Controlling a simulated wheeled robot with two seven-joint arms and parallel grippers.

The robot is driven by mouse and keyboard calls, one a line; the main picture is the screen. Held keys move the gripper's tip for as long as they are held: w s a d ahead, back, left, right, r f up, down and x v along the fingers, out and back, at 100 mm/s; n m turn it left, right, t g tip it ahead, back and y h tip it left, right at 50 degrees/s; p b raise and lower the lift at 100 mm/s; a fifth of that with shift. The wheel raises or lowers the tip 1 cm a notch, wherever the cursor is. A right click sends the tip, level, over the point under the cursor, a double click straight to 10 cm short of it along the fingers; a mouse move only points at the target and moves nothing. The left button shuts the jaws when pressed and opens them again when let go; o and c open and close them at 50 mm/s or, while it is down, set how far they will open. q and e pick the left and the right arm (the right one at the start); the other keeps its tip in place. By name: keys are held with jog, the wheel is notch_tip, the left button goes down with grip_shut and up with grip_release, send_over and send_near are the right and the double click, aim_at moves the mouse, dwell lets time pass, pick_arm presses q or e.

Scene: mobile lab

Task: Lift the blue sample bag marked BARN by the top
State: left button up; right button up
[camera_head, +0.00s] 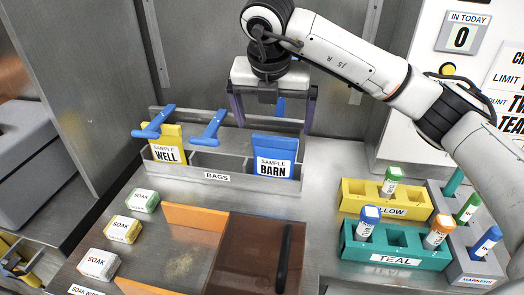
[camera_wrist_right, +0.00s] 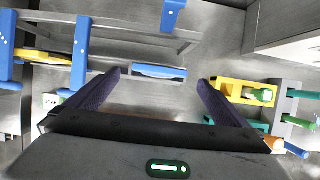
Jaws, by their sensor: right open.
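The blue sample bag marked BARN (camera_head: 273,158) stands upright in the right end of the grey rack labelled BAGS (camera_head: 235,178). Its top edge (camera_wrist_right: 158,71) shows as a thin blue strip in the right wrist view. My right gripper (camera_head: 273,127) is open and empty, with its fingers pointing down above and around the bag's top end. In the right wrist view my right gripper (camera_wrist_right: 160,77) has one dark finger on each side of the strip, apart from it. I cannot tell the exact height gap. My left gripper is not in view.
A yellow bag marked WELL (camera_head: 167,146) stands at the rack's left end, with blue clips (camera_head: 211,128) near the rack. Right are yellow (camera_head: 412,212) and teal (camera_head: 412,258) tube blocks. Soak packs (camera_head: 122,229) lie left. An orange-framed tray (camera_head: 196,220) sits in front.

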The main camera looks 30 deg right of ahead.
aim_at(274, 139)
jog(key=f, duration=0.1)
jog(key=d+f, duration=0.1)
jog(key=f, duration=0.1)
jog(key=shift+w+f, duration=0.1)
jog(key=shift+f, duration=0.2)
jog(key=p+x, duration=0.1)
jog(key=x, duration=0.3)
jog(key=shift+w+a+f, duration=0.15)
jog(key=shift+w, duration=0.05)
jog(key=shift+w+f, duration=0.15)
jog(key=shift+f, duration=0.25)
jog(key=c, duration=1.1)
jog(key=shift+c, duration=1)
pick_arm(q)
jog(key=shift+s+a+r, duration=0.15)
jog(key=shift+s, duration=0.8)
